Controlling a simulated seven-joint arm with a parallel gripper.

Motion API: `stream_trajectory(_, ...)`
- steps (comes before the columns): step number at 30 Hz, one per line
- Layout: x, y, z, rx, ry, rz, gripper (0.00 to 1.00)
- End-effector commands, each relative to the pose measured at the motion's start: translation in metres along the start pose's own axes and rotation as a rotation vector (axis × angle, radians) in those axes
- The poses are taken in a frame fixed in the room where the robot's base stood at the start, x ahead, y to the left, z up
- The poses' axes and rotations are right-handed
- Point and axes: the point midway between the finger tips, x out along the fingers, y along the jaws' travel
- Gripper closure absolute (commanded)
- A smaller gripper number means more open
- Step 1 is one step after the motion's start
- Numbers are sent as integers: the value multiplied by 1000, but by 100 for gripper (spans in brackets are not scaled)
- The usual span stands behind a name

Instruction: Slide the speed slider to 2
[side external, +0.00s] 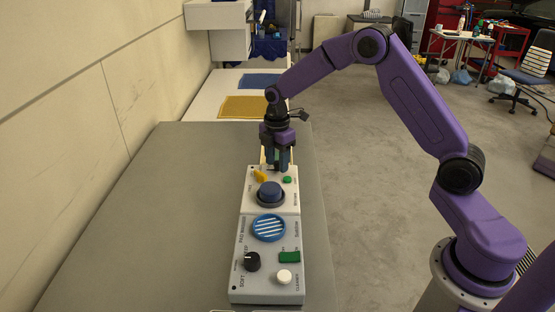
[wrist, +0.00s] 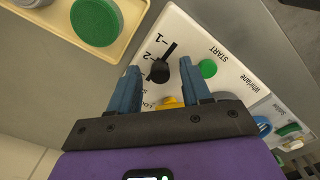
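The speed slider is a black knob (wrist: 160,71) in a short dark slot on the white control panel (wrist: 225,48), in the wrist view. Printed marks 1 and 2 stand beside the slot. The knob is on the 2 side of the slot, away from 1; its exact setting is not clear. My gripper (wrist: 158,66) is open, with its two blue fingers on either side of the knob and gaps visible. In the side view my gripper (side external: 277,165) points down at the far end of the white panel (side external: 287,207), and hides the slider there.
A green START button (wrist: 208,68) lies right of the fingers, and a yellow control (wrist: 169,102) is partly hidden below. A beige tray (wrist: 128,38) holds a green round object (wrist: 96,21). A blue dome button (side external: 270,191) and a grey panel (side external: 240,285) stand nearer.

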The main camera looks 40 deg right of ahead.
Motion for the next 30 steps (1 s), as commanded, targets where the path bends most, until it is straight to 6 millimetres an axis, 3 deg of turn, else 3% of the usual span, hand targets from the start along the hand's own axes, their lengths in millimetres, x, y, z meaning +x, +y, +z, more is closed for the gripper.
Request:
stream_trajectory(6, -2, 0, 0, 0, 0, 0, 52)
stream_trajectory(11, -17, 1, 0, -1, 0, 3, 52)
stream_trajectory(30, -146, 1, 0, 0, 1, 5, 52)
